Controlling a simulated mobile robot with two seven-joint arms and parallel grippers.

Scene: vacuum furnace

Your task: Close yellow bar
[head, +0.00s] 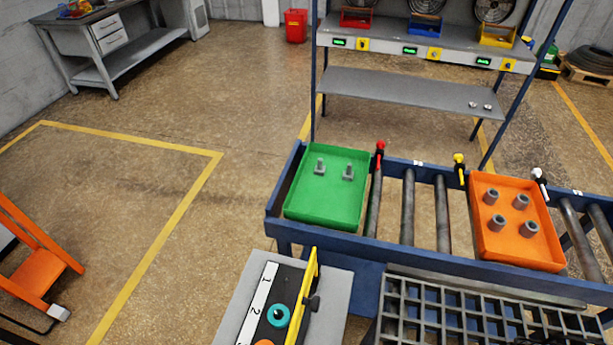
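A long, thin yellow bar (306,292) runs along the right edge of a black panel (291,287) at the bottom middle. It seems to stand on edge beside the panel, leaving the panel's face uncovered. The panel has a white strip (262,303) marked 1 and 2, a teal round piece (278,315) and, partly cut off, an orange round piece (264,342). Neither of my grippers is in view.
A roller conveyor (408,208) behind the panel carries a green tray (327,211) and an orange tray (500,245) with metal parts. Red, yellow and white-topped posts stand along its far edge. A dark grid (450,315) lies right of the panel. Floor at left is mostly clear.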

